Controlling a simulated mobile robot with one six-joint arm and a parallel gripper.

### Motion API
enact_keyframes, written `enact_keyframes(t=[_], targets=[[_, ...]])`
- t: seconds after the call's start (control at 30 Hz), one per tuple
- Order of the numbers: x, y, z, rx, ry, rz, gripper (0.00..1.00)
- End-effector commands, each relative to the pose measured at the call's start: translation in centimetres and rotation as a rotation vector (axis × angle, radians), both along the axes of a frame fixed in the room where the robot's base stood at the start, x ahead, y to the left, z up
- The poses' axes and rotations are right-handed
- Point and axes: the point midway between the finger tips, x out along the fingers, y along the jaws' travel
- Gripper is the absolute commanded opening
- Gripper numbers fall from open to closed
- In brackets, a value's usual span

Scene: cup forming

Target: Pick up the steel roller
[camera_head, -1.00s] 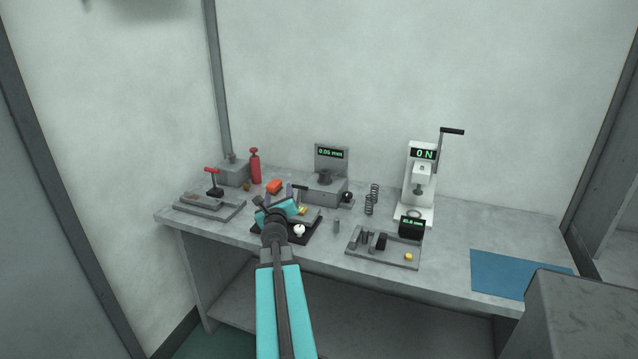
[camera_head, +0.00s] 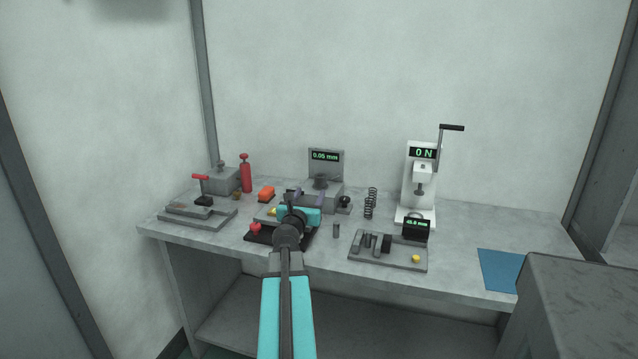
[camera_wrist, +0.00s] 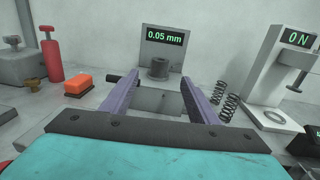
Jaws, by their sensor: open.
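A small upright grey cylinder (camera_head: 336,230) stands on the bench between the black mat and the grey tray; it looks like the steel roller, though I cannot be sure. I do not make it out in the wrist view. My gripper (camera_head: 308,196) is to its left, above the black mat and in front of the gauge. In the wrist view my gripper (camera_wrist: 158,88) has its two purple fingers spread apart, with nothing held between them. Beyond them is the gauge block (camera_wrist: 160,101) with a dark round collar (camera_wrist: 159,68) on top.
A red bottle (camera_head: 246,175), orange block (camera_head: 266,194) and lever fixture (camera_head: 200,215) are at left. Bench near the blue mat (camera_head: 500,268) is clear.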

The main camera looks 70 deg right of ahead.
Motion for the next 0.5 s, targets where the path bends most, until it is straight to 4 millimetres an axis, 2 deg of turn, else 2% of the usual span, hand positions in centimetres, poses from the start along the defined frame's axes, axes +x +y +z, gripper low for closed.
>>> enact_keyframes(t=[0.23, 0.5], targets=[[0.2, -0.7, 0.0, 0.0, 0.001, 0.001, 0.54], [0.5, -2.9, 0.0, 0.0, 0.002, 0.001, 0.54]])
